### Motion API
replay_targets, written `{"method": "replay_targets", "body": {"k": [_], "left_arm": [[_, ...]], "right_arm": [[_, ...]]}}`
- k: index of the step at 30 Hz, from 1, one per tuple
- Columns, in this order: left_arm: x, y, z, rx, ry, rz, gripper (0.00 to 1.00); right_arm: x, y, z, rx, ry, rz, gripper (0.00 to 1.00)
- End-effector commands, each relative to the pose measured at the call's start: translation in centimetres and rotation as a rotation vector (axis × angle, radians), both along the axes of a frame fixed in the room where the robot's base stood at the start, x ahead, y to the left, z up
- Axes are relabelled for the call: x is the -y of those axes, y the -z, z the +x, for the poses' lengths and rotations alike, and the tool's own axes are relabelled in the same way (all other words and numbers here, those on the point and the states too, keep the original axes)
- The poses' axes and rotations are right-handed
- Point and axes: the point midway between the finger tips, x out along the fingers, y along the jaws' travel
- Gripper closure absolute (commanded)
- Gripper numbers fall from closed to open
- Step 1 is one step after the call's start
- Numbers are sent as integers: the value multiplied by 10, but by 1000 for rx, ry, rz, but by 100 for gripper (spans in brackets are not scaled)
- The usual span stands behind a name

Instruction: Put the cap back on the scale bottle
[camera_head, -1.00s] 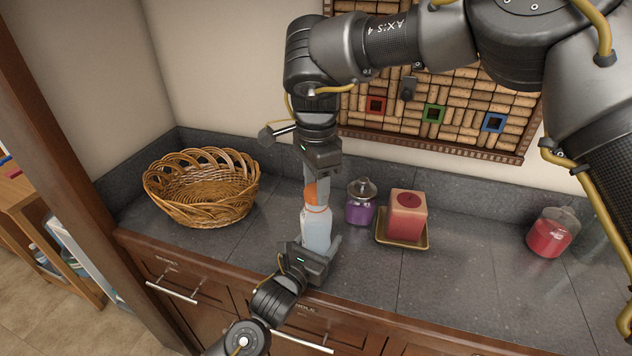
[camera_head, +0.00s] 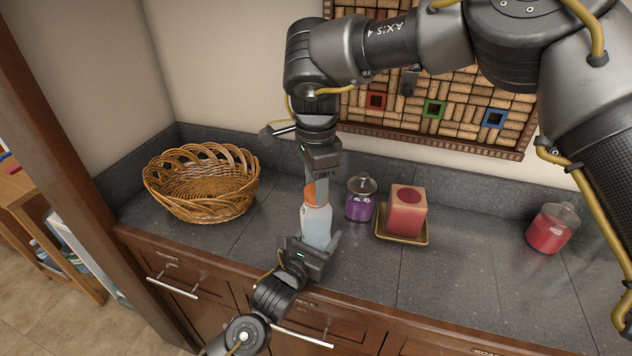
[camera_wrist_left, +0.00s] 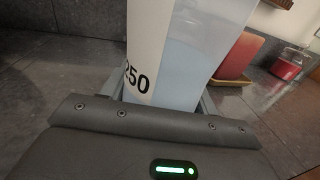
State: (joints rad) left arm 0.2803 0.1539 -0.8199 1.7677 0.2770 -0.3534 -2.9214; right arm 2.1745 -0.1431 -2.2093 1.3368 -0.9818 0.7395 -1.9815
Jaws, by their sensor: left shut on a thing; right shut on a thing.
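The scale bottle (camera_head: 316,228) is pale and translucent and stands upright on the grey counter. My left gripper (camera_head: 318,243) is shut around its lower body from the front. In the left wrist view the bottle (camera_wrist_left: 185,60) fills the space beyond the gripper, with part of a printed number showing. The orange cap (camera_head: 316,193) is at the top of the bottle. My right gripper (camera_head: 317,182) points down from above and is shut on the cap. The cap appears to meet the bottle's neck; whether it is threaded on I cannot tell.
A purple jar (camera_head: 360,205) and a red candle (camera_head: 406,212) on a gold tray (camera_head: 417,241) stand close to the right of the bottle. A wicker basket (camera_head: 202,205) is to the left. A red jar (camera_head: 552,232) stands far right, with clear counter before it.

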Motion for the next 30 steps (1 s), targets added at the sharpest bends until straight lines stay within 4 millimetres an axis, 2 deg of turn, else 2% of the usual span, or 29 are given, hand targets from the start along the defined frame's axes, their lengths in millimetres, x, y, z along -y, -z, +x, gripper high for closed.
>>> {"method": "replay_targets", "body": {"k": [5, 18, 30], "left_arm": [[0, 0, 0, -1, 0, 0, 100], [0, 1, 0, -1, 0, 2, 100], [0, 1, 0, -1, 0, 2, 100]], "right_arm": [[-1, 0, 0, -3, 436, 6, 78], [0, 1, 1, -4, 1738, 2, 78], [1, 1, 1, 1, 2767, 2, 78]]}}
